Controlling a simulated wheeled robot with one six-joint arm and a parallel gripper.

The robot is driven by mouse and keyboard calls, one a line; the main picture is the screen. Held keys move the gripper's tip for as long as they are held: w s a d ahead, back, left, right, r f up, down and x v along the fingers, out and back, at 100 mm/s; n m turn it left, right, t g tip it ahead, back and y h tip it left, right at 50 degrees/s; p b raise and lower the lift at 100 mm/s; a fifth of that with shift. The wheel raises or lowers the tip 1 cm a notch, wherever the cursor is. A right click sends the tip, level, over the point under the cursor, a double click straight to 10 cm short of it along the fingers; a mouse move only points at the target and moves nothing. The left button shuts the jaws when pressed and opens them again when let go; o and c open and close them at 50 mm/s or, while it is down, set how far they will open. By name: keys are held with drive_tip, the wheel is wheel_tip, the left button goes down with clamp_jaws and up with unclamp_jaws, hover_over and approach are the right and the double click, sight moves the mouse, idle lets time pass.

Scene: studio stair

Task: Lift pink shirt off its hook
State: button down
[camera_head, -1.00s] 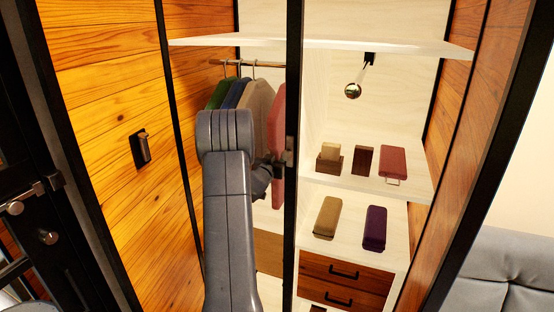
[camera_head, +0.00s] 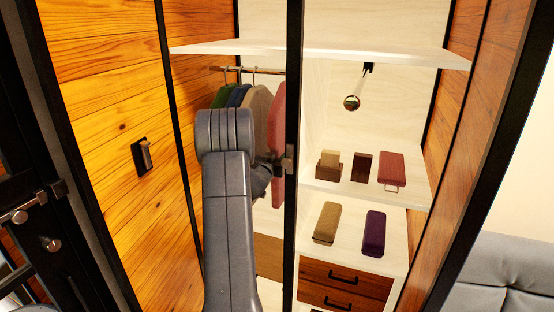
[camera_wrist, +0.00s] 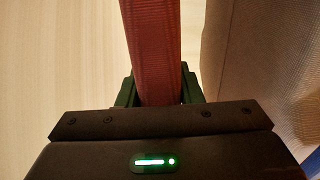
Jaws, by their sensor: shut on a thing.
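The pink shirt (camera_head: 277,108) hangs at the right end of the row of clothes in the wardrobe, partly behind the black upright post. In the wrist view the shirt (camera_wrist: 156,50) runs down as a reddish strip between the two dark fingers of my gripper (camera_wrist: 158,90). My gripper is shut on it. In the head view my gripper (camera_head: 279,166) is mostly hidden by my arm and the post. The rail (camera_head: 232,69) is above the clothes. The top of the pink shirt's hanger and its hook are hidden behind the post.
A tan garment (camera_head: 257,108) hangs close on the left of the pink shirt, with blue and green ones beyond; the tan one also shows in the wrist view (camera_wrist: 265,60). The black post (camera_head: 293,200) stands close to the gripper. Shelves (camera_head: 400,195) with several boxes are at right.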

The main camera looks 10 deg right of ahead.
drive_tip(key=shift+r, duration=0.1)
idle(0.3)
drive_tip(key=shift+b+v, duration=0.7)
drive_tip(key=shift+v, duration=1.3)
drive_tip(key=shift+s+a, duration=0.1)
drive_tip(key=b+v, duration=0.2)
drive_tip(key=v, duration=0.7)
drive_tip(key=shift+s+a, duration=0.2)
drive_tip(key=shift+s, duration=0.1)
idle(0.4)
